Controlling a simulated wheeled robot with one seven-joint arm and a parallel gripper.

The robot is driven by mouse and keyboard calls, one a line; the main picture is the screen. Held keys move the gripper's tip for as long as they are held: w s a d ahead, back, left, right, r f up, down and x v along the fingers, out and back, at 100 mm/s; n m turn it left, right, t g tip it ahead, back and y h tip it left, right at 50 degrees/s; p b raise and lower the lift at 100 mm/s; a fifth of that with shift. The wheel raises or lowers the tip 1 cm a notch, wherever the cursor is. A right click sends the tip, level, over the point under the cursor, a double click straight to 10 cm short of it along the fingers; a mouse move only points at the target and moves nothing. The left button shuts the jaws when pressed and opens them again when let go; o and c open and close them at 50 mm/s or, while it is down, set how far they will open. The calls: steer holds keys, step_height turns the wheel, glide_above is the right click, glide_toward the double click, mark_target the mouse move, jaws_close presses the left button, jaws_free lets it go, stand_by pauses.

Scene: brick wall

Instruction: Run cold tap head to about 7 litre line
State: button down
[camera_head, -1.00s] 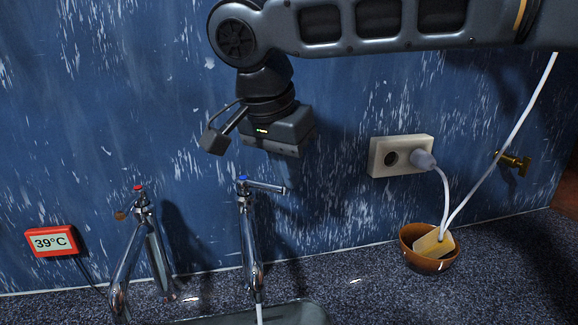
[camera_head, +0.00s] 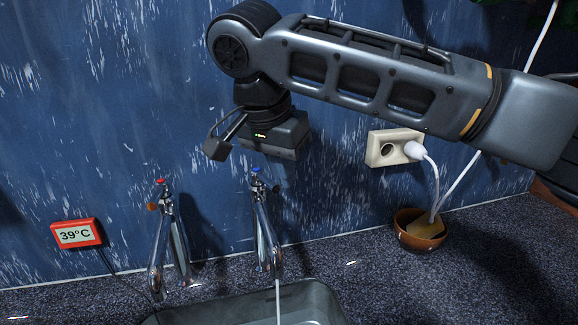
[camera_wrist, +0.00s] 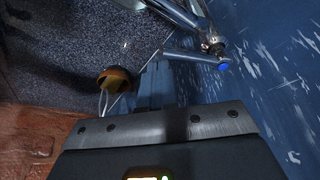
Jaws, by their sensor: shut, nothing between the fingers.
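The cold tap (camera_head: 262,225) is chrome with a blue cap and stands behind the basin. A thin water stream (camera_head: 278,300) falls from it. In the wrist view its blue cap (camera_wrist: 223,66) has a chrome lever (camera_wrist: 188,56) reaching left, just beyond my fingers. My gripper (camera_wrist: 155,84) is shut and empty, with its fingers close beside the lever; I cannot tell whether they touch. In the head view the gripper body hangs above and slightly right of the tap. The grey basin (camera_head: 225,312) shows only its back part; no litre line or water level is visible.
The red-capped tap (camera_head: 168,240) stands left of the cold tap. A red 39°C display (camera_head: 76,234) is further left. A wall socket (camera_head: 384,146) with a white plug is at right, above a brown bowl (camera_head: 410,238) holding a sponge-like block.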

steer(key=shift+s+a+p, duration=0.6)
steer(key=shift+a+p, duration=0.15)
steer(key=shift+a, duration=0.15)
steer(key=shift+s+a+f, duration=0.1)
steer(key=shift+a, duration=0.15)
